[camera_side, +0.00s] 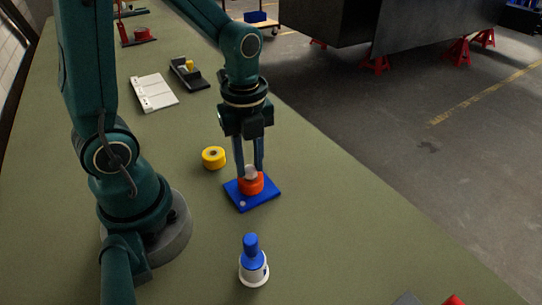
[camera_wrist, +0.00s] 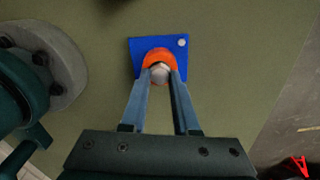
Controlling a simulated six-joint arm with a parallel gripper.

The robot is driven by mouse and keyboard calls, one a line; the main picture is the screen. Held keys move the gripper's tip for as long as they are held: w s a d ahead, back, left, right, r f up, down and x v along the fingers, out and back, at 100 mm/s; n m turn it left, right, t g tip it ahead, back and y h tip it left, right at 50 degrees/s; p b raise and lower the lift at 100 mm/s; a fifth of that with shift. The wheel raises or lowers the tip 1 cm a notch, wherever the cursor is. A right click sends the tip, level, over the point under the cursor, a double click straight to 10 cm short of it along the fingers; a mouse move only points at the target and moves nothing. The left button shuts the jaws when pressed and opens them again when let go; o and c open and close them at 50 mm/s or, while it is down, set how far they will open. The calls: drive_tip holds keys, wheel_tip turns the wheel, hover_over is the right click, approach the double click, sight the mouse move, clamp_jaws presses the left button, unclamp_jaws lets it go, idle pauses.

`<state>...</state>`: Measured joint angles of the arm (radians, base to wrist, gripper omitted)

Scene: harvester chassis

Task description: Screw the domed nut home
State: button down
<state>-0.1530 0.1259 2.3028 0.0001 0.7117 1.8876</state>
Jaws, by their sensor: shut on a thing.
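The domed nut (camera_side: 251,172) is pale grey metal and sits at the top of an orange round boss (camera_side: 251,185) on a blue square plate (camera_side: 265,198). My gripper (camera_side: 250,170) points straight down with its two fingers shut on the nut. In the wrist view the nut (camera_wrist: 160,72) shows between the fingertips (camera_wrist: 160,74), with the orange boss (camera_wrist: 158,54) around it and the blue plate (camera_wrist: 143,45) beneath. The nut covers any thread under it, so I cannot tell how far down it sits.
A yellow roll (camera_side: 213,158) lies left of the plate. A white bottle with a blue top (camera_side: 252,268) stands in front. A white panel (camera_side: 154,92) and a dark tray (camera_side: 189,73) lie farther back. The bench's right edge runs diagonally, with floor beyond.

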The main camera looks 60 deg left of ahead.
drive_tip(key=shift+m, duration=0.4)
drive_tip(key=m, duration=0.5)
drive_tip(key=m, duration=0.5)
drive_tip(key=c, duration=0.9)
unclamp_jaws()
drive_tip(key=shift+o, duration=0.2)
